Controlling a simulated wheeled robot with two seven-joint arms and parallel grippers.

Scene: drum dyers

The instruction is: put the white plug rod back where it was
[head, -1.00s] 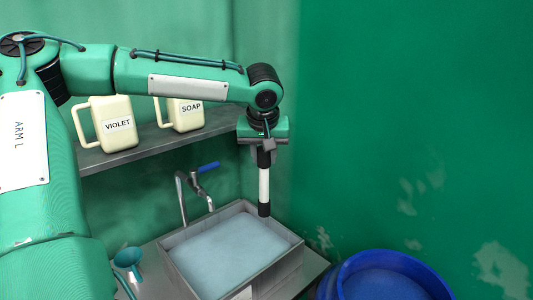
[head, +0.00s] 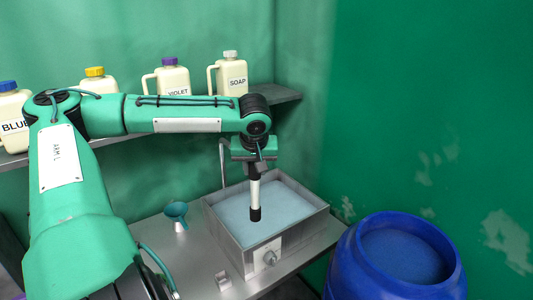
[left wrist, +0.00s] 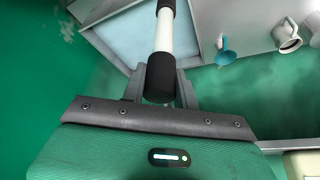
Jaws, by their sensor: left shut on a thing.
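The white plug rod (head: 255,192) has black ends and hangs roughly upright. My left gripper (head: 256,164) is shut on its upper black end. In the left wrist view the rod (left wrist: 163,38) runs away from between the fingers of my gripper (left wrist: 162,92). In the head view its lower black end shows against the pale liquid in the metal basin (head: 238,244), toward the front wall. I cannot tell whether the tip touches the liquid. The basin floor is hidden under the liquid. My right gripper is not in view.
A teal funnel (head: 176,211) and a small metal piece (head: 222,281) are on the metal counter (head: 195,245). A blue barrel (head: 345,262) stands at the right.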

